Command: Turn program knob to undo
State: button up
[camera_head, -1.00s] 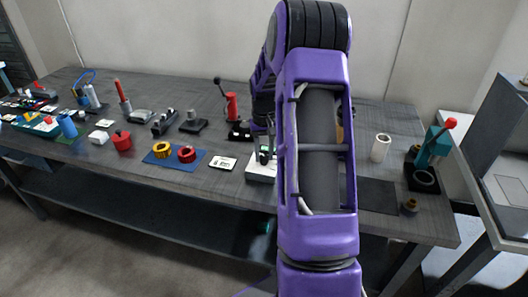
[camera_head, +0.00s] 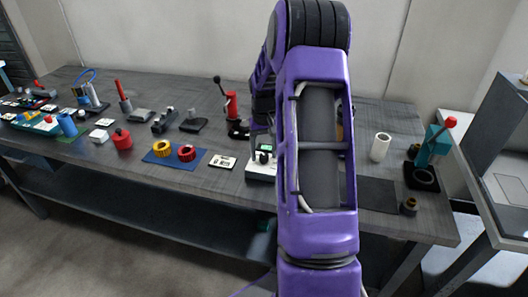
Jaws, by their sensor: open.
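A small white device (camera_head: 259,174) with a green display (camera_head: 266,148) and a dark knob-like part sits on the grey workbench. It is just left of my purple arm, which hides its right side. I cannot read any marking on it or tell how a knob is turned. My arm fills the middle of the view, and its lower links reach down behind the upper link, close above the device. My gripper's fingers are hidden behind the arm, so contact with the device cannot be seen.
Left of the device lie a white card (camera_head: 222,162) and a blue mat (camera_head: 150,158) with a yellow ring (camera_head: 162,149) and a red ring (camera_head: 187,153). A white cylinder (camera_head: 380,147) and a teal press (camera_head: 432,147) stand at the right.

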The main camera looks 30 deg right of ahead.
aim_at(264, 155)
notch_tip(264, 155, up, 17)
jog(key=p, duration=0.2)
jog(key=shift+r, duration=0.2)
dwell(0.5)
